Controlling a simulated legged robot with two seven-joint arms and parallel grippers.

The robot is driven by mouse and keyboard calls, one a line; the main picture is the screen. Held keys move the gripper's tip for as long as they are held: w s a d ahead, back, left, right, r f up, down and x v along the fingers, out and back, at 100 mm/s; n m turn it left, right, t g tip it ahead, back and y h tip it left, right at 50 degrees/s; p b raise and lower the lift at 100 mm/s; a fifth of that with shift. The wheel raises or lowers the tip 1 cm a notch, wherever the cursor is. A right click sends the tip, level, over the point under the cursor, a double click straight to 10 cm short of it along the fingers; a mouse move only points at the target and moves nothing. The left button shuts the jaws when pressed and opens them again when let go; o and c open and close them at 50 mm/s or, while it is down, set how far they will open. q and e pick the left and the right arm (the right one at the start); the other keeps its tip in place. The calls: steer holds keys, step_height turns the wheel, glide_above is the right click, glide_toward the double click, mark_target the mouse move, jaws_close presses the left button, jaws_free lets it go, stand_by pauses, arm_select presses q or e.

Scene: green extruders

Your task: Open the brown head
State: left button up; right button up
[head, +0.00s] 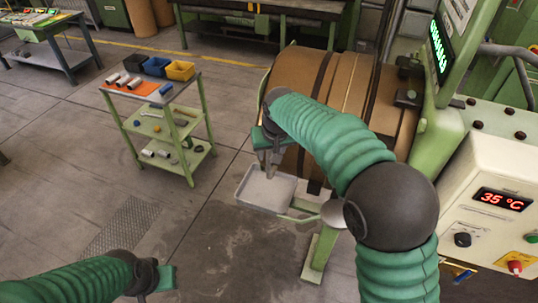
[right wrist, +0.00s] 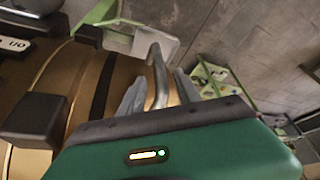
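The brown head (head: 318,78) is a large brown drum with dark bands in the middle of the head view. Its brown-gold surface (right wrist: 70,85) also fills the left of the right wrist view. My right gripper (head: 270,165) is at the drum's left front. In the right wrist view its two grey fingers (right wrist: 160,92) stand apart, with a bent metal handle (right wrist: 157,72) between them. Gaps show on both sides of the handle, so the gripper looks open around it. My left gripper (head: 166,279) is low at the left, away from the drum; its fingers cannot be made out.
A grey tray (head: 265,190) sits below the drum's front. A green-framed cart (head: 150,100) with small bins and parts stands to the left. A control box (head: 490,190) reading 35 °C is at the right. The floor between cart and machine is clear.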

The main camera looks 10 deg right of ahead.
steer(key=x, duration=0.4)
steer(key=shift+w+f+p, duration=0.1)
steer(key=shift+f+p, duration=0.15)
steer(key=shift+p, duration=0.05)
steer(key=shift+c, duration=0.4)
jaws_close()
stand_by(0.7)
